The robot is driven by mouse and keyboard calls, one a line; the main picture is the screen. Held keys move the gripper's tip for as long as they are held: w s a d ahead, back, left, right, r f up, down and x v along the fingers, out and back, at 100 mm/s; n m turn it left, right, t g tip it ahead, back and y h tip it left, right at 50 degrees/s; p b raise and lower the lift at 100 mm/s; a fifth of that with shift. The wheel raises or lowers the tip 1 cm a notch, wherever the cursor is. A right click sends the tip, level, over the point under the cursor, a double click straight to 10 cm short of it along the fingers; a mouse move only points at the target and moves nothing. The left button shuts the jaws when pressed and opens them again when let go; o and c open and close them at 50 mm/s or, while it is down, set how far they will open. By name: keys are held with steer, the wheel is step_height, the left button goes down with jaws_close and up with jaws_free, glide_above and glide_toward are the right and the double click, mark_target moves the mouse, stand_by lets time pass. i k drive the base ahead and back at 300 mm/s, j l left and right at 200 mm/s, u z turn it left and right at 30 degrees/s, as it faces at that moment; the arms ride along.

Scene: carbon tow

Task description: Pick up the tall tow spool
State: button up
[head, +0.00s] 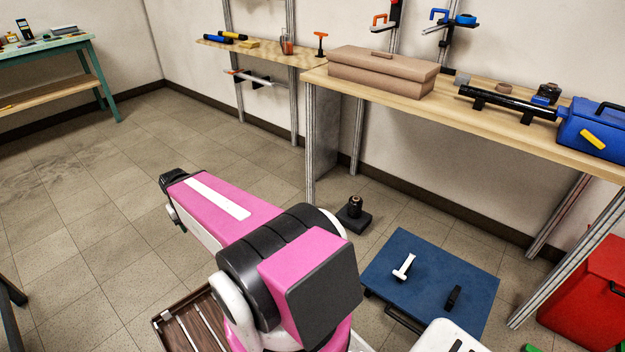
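I cannot tell for sure which of these is the tall tow spool. My pink, black and white arm fills the lower middle of the head view. Its fingers do not show, so my gripper is not in view.
The wooden bench (480,118) holds a brown case (382,75), a black tube on supports (505,104) and a blue toolbox (597,128). A blue platform (425,262) and a red box (590,300) stand on the floor. The floor at left is mostly clear.

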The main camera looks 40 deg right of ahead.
mark_target(354, 205)
steer(key=i+j+z, duration=0.2)
steer(key=i, duration=0.45)
steer(key=i+z, duration=0.15)
steer(key=z, duration=0.35)
steer(key=i+z, duration=0.15)
steer(key=z, duration=0.35)
steer(key=i+j+z, duration=0.1)
steer(key=z, duration=0.4)
